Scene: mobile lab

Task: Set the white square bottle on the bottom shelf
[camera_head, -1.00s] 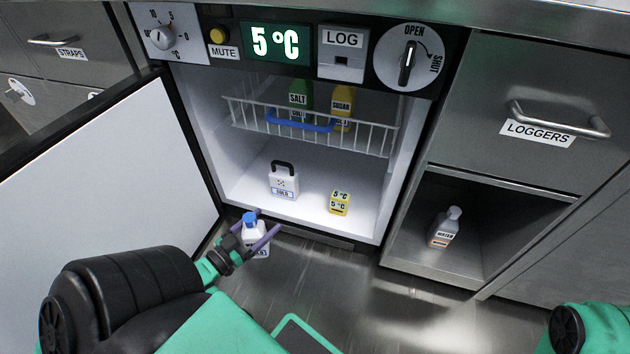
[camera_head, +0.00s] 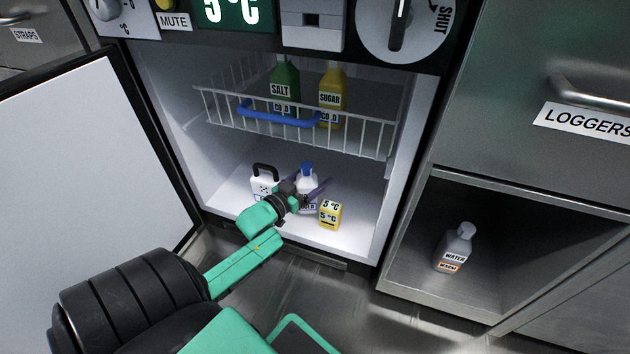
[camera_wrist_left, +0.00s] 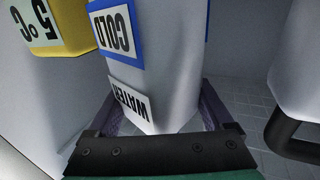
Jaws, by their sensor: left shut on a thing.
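The white square bottle (camera_head: 306,176) with a blue cap is inside the open fridge, over the bottom shelf (camera_head: 362,218). My left gripper (camera_head: 308,190) is shut on it, with purple fingers on its sides. In the left wrist view the bottle (camera_wrist_left: 160,60) shows COLD and WATER labels between the fingers (camera_wrist_left: 160,110). It looks roughly upright; I cannot tell whether its base touches the shelf. It stands between a white container with a black handle (camera_head: 263,182) on the left and a yellow 5 °C block (camera_head: 330,214) on the right. My right gripper is out of view.
A wire basket (camera_head: 360,136) with a blue handle hangs above, holding a green salt bottle (camera_head: 285,85) and a yellow sugar bottle (camera_head: 332,92). The open door (camera_head: 90,150) stands at the left.

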